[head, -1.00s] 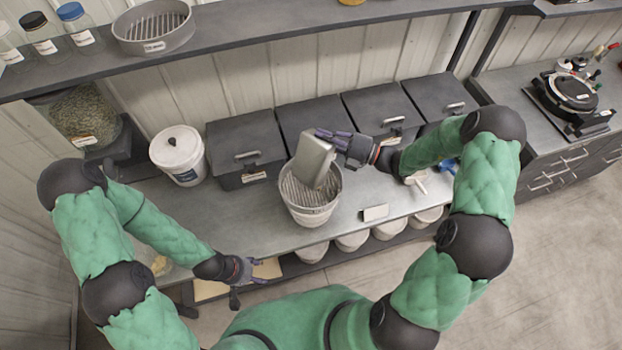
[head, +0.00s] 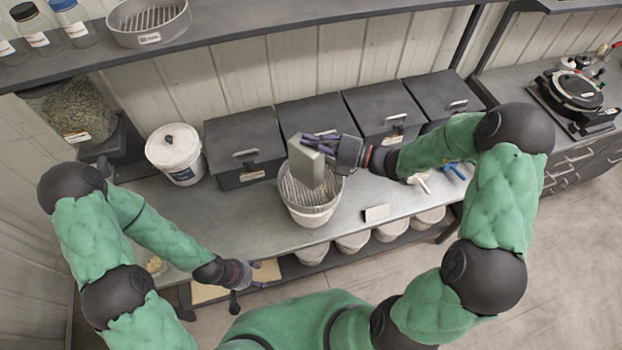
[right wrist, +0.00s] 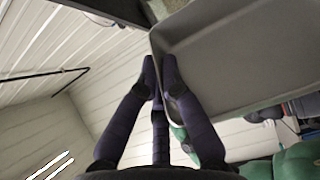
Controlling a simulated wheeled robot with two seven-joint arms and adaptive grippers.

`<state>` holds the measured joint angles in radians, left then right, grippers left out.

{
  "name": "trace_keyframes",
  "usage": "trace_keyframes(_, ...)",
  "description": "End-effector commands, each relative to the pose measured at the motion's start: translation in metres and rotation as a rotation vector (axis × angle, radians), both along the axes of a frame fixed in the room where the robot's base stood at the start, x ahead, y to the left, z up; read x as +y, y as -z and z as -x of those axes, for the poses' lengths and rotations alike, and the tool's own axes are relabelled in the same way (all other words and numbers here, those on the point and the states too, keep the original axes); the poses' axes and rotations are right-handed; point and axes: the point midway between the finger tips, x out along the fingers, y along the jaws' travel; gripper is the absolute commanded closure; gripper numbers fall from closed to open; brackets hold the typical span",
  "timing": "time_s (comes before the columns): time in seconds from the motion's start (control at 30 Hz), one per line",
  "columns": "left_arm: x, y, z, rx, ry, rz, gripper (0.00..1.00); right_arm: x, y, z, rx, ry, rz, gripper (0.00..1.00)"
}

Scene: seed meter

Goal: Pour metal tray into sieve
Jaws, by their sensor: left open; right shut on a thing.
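The metal tray (head: 305,167) is grey and held steeply tilted over the sieve (head: 327,195), a round slotted pan on top of a light bucket (head: 312,216). My right gripper (head: 318,143) is shut on the tray's upper edge. In the right wrist view the fingers (right wrist: 160,75) pinch the rim of the tray (right wrist: 240,60), whose inside looks bare where it shows. I cannot see any material falling. The tray hides part of the sieve. My left gripper (head: 252,278) is open and empty, low at the counter's front edge, left of the bucket.
A white lidded bucket (head: 175,153) stands left on the counter. Dark lidded bins (head: 245,145) line the back. A small white card (head: 377,213) and a scoop (head: 420,181) lie right of the sieve. Another slotted pan (head: 149,22) sits on the shelf above.

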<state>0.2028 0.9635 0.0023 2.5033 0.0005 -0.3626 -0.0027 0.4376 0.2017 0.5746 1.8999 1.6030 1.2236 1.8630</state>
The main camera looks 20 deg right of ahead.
Motion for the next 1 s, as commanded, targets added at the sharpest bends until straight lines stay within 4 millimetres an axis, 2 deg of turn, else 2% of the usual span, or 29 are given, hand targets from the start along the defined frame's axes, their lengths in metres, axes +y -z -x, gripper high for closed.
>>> trace_keyframes(0.43, 0.000, 0.036, 0.000, 0.001, 0.000, 0.000, 0.42, 0.026, 0.006, 0.017, -0.098, -0.003, 0.145, 1.00)
trace_keyframes(0.67, 0.000, 0.030, 0.000, 0.000, 0.000, 0.000, 0.42, 0.048, 0.009, 0.032, -0.179, -0.004, 0.269, 1.00)
trace_keyframes(1.0, 0.000, 0.048, 0.000, 0.001, 0.000, 0.000, 0.42, 0.078, 0.031, 0.052, -0.313, -0.003, 0.467, 1.00)
